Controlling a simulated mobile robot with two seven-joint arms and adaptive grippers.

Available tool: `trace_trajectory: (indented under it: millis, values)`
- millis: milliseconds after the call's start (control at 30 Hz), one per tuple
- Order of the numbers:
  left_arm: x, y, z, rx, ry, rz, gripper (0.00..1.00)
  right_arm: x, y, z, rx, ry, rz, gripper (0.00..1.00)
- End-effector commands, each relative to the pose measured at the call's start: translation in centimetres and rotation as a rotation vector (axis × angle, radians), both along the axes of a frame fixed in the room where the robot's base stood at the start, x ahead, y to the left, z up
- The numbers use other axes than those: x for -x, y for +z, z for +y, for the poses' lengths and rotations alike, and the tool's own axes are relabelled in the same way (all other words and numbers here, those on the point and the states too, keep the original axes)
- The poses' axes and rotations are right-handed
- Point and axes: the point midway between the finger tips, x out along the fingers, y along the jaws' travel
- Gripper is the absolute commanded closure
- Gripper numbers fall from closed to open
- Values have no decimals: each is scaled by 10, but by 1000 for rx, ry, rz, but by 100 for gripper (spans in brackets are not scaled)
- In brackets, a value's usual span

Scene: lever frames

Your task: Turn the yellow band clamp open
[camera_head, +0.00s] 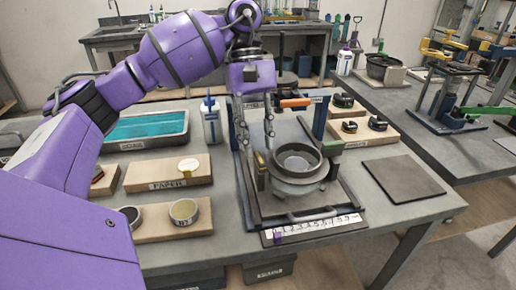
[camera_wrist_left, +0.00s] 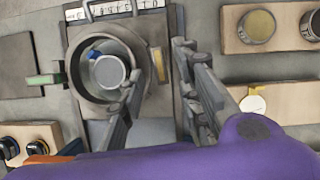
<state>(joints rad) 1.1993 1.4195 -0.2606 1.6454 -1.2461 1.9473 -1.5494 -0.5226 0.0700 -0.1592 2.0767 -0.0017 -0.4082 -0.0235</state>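The yellow band clamp (camera_head: 260,160) shows as a small yellow lever piece at the left side of a grey round pot (camera_head: 298,163) on the dark frame. In the left wrist view the yellow piece (camera_wrist_left: 157,64) stands close beside the pot's rim (camera_wrist_left: 72,60). My left gripper (camera_head: 258,147) points down over it, fingers apart. In the left wrist view the gripper (camera_wrist_left: 160,62) has one finger on each side of the yellow piece, with gaps showing; contact cannot be told. The rest of the clamp's band is hard to make out. My right gripper is not in view.
The frame carries an orange handle (camera_head: 295,102) behind the pot and a green handle (camera_head: 330,147) at its right. A numbered scale (camera_head: 315,228) lies in front. Wooden blocks with tins (camera_head: 184,211) stand left. A dark flat plate (camera_head: 403,179) lies right.

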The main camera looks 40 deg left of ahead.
Motion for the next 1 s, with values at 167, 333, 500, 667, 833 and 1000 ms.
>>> trace_trajectory:
  millis: [167, 333, 500, 667, 833, 1000]
  values:
    - [-7, 28, 9, -1, 1, -3, 69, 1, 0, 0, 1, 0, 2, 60]
    - [-10, 42, 14, 0, -1, -2, 69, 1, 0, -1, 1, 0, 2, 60]
    - [-11, 47, 16, 1, -1, -1, 69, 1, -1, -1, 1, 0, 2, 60]
    - [-11, 47, 16, 0, -1, 0, 69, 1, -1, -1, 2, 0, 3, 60]
    - [-9, 47, 17, -1, 2, 4, 80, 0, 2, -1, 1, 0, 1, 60]
    - [0, 52, 18, -25, -15, 3, 80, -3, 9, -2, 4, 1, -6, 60]
